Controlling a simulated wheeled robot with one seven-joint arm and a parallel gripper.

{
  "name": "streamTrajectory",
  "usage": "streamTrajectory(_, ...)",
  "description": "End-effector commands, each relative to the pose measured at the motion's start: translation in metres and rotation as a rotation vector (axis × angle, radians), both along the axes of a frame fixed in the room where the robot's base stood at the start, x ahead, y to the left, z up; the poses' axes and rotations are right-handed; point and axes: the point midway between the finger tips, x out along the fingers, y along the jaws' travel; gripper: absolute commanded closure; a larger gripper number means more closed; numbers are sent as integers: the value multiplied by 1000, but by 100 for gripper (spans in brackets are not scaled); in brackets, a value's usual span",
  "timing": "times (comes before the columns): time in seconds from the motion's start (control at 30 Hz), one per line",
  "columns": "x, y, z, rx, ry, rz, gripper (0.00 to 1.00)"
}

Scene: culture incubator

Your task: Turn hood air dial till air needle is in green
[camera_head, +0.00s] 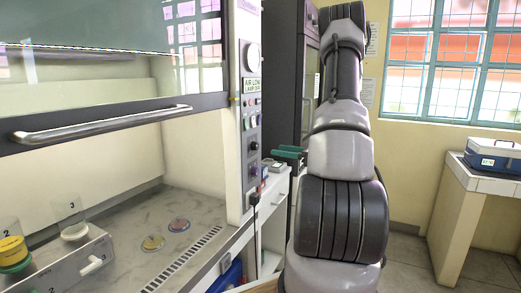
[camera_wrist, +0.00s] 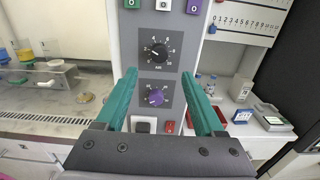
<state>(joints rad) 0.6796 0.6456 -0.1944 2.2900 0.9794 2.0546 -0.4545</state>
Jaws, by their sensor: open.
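The hood's control panel (camera_wrist: 136,28) is ahead of my gripper. A black pointer dial (camera_wrist: 158,52) with a numbered ring is on it, and a purple dial (camera_wrist: 155,98) with its own scale is below. The labels are too small to read surely, so I cannot tell which is the air dial. My gripper (camera_wrist: 158,74) is open and empty, its green fingers either side of the dials in the picture, with no clear contact. In the head view my gripper (camera_head: 289,153) is beside the panel. The round gauge (camera_head: 252,56) is high on the panel; its needle and green zone are unreadable.
An air-low lamp sign (camera_head: 250,86) is below the gauge. The raised glass sash has a metal handle (camera_head: 105,122). A shelf (camera_wrist: 235,118) with bottles and small devices is right of the panel.

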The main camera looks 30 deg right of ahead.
Motion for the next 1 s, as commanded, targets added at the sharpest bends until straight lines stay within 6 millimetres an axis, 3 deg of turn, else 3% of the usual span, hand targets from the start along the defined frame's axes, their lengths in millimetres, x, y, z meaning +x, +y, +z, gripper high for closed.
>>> streamTrajectory(0.2, 34, 29, 0, -2, -1, 7, 30)
streamTrajectory(0.4, 57, 46, 0, -3, 0, 5, 30)
streamTrajectory(0.83, 66, 52, 0, -1, 2, 2, 30)
streamTrajectory(0.87, 66, 52, 0, -2, 1, 3, 37)
streamTrajectory(1.0, 66, 52, 0, -2, 1, 3, 91)
